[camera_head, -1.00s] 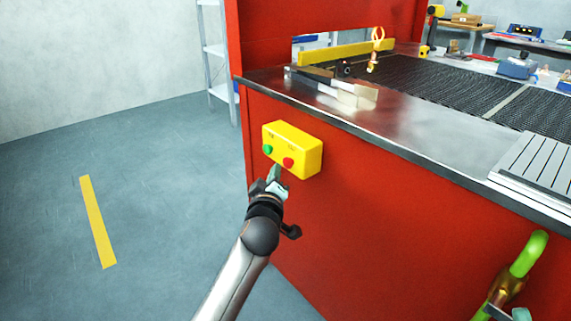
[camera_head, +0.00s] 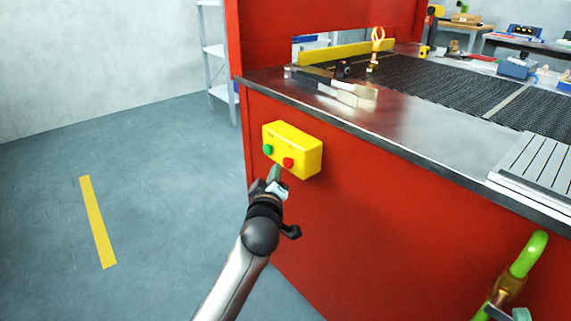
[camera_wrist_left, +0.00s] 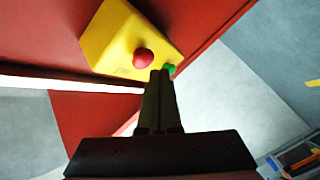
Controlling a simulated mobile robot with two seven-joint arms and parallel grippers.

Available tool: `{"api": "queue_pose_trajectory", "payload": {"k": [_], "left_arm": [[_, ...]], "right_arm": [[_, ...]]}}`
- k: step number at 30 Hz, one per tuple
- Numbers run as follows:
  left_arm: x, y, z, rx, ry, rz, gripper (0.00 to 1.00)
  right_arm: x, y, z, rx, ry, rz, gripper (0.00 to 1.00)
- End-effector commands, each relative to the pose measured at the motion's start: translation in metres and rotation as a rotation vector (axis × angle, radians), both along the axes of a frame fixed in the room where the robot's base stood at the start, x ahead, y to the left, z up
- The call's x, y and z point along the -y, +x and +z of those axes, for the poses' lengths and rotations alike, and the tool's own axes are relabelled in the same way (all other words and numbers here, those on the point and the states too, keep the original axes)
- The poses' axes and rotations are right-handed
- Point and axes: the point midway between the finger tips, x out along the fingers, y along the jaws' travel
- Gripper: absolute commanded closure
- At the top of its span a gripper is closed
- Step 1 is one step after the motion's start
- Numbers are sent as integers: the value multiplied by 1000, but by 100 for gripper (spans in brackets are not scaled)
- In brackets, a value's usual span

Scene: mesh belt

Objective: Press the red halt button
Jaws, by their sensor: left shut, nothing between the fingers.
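The metal tabletop edge (camera_head: 370,137) runs above the box. A green-and-brass fitting (camera_head: 522,262) is at the lower right. The floor on the left is free, with a yellow stripe (camera_head: 98,222).

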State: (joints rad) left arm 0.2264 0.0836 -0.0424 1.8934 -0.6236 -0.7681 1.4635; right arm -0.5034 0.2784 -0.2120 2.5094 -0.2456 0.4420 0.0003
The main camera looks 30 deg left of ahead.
Motion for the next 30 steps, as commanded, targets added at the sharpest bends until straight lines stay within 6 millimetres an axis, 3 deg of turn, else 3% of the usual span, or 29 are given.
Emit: {"api": "queue_pose_trajectory", "payload": {"k": [30], "left_arm": [[3,8,0,0,0,0,100]], "right_arm": [[0,0,-3,0,0,0,36]]}}
